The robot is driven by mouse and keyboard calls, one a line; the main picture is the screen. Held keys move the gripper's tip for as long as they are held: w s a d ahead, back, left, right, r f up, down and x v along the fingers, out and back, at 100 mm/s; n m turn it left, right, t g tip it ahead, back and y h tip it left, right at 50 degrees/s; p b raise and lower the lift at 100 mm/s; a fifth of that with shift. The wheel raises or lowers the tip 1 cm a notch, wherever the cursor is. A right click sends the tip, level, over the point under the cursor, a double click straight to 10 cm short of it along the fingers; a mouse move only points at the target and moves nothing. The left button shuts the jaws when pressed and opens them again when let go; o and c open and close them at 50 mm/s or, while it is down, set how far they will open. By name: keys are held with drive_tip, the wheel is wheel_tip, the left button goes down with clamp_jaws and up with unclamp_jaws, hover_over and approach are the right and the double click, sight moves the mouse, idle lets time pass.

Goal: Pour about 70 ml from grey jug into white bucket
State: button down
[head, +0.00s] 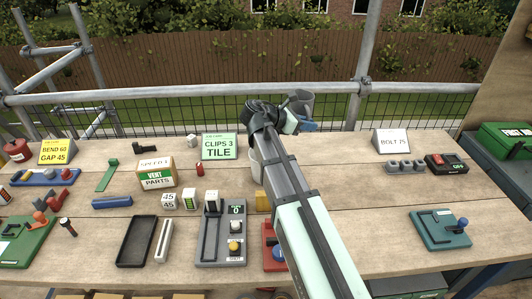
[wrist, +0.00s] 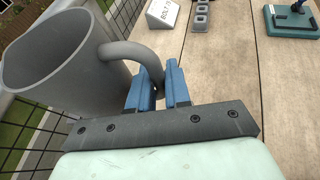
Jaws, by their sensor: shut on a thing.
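The grey jug (head: 301,103) is held up above the back edge of the bench, and it also shows large at the left of the wrist view (wrist: 60,75). The jug's mouth shows in the wrist view, but I see no liquid or stream. A pale container, likely the white bucket (head: 256,168), stands on the bench below, mostly hidden behind my arm.
A BOLT 75 sign (head: 392,142) and a teal fixture (head: 440,229) are right. Bench right of the arm is mostly clear.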

drive_tip(key=w+a, duration=0.2)
drive_tip(key=a, duration=1.9)
drive_tip(key=shift+f, duration=2.5)
drive_tip(key=shift+s+d, duration=0.1)
drive_tip(key=shift+s, duration=0.05)
drive_tip(key=shift+m+t+y, duration=1.1)
drive_tip(key=shift+m+t, duration=0.35)
drive_tip(key=shift+m, duration=0.45)
drive_tip(key=shift+m+t+y, duration=1.1)
drive_tip(key=shift+m+t, duration=0.35)
drive_tip(key=shift+m, duration=0.45)
